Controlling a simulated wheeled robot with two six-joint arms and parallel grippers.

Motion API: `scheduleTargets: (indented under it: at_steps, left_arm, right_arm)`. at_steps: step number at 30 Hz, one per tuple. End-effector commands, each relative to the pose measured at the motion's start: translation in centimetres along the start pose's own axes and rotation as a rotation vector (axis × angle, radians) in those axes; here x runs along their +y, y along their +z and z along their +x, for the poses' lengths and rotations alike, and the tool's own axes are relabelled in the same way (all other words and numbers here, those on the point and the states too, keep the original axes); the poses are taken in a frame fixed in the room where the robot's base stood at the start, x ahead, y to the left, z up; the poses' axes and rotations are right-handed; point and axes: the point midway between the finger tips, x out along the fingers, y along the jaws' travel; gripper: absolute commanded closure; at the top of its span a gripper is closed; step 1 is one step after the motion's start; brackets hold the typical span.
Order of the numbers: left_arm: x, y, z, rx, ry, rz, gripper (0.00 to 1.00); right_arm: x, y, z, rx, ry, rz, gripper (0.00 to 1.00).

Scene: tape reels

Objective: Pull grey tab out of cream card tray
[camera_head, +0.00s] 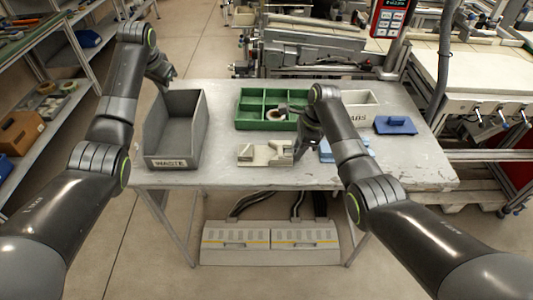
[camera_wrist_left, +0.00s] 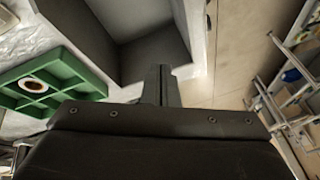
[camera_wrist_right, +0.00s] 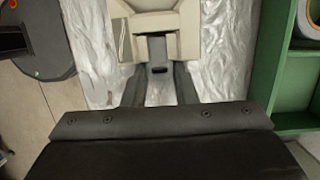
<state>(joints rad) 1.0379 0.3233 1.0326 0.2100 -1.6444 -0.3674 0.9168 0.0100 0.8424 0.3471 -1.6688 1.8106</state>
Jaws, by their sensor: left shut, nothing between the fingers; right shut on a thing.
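The cream card tray (camera_head: 262,154) sits on the table's front middle in the head view. It also shows at the top of the right wrist view (camera_wrist_right: 150,22). The grey tab (camera_wrist_right: 158,62) shows at the near end of the tray, between my right fingers. My right gripper (camera_wrist_right: 158,82) is shut on the tab, low over the table; in the head view its arm partly hides this spot. Whether the tab's far end is still inside the tray I cannot tell. My left gripper (camera_wrist_left: 161,84) is shut and empty, above the grey bin's far end.
The grey bin marked WASTE (camera_head: 176,163) stands at the table's left. A green divided tray (camera_head: 252,124) holding a tape reel (camera_wrist_left: 36,84) is behind the cream tray. A white bin (camera_head: 357,98), a blue lidded piece (camera_head: 395,125) and a light blue item (camera_head: 326,152) are to the right.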

Motion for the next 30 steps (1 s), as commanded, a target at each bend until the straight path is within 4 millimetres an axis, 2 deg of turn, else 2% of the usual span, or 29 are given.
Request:
scheduleTargets:
  at_steps: [1,7,12,15,18,21,24,30]
  left_arm:
    - [2.6,-0.7,0.2,0.016,0.060,0.061,1.00]
    - [12.5,-2.6,-0.2,0.098,0.294,0.320,1.00]
    - [20.7,-3.5,-1.9,0.200,0.489,0.546,1.00]
    - [24.9,-3.7,-3.3,0.268,0.593,0.669,1.00]
    - [28.4,-3.7,-4.8,0.335,0.676,0.773,1.00]
    - [30.7,-3.6,-5.9,0.387,0.737,0.848,1.00]
    - [32.2,-3.5,-6.7,0.424,0.774,0.895,1.00]
    - [33.1,-3.1,-6.4,0.442,0.796,0.920,1.00]
  right_arm:
    - [0.0,0.0,0.0,0.000,0.000,0.000,1.00]
    - [0.0,0.0,0.0,0.000,0.000,0.000,1.00]
    - [0.0,0.0,0.0,0.000,0.001,0.000,1.00]
    - [0.0,0.0,0.0,0.000,0.001,0.000,1.00]
    - [0.0,0.0,0.0,0.000,0.001,0.000,1.00]
    - [0.0,0.0,0.0,0.000,0.001,0.000,1.00]
    - [0.0,0.0,0.0,0.000,0.001,0.000,1.00]
    - [0.0,0.0,0.0,0.000,0.000,0.000,1.00]
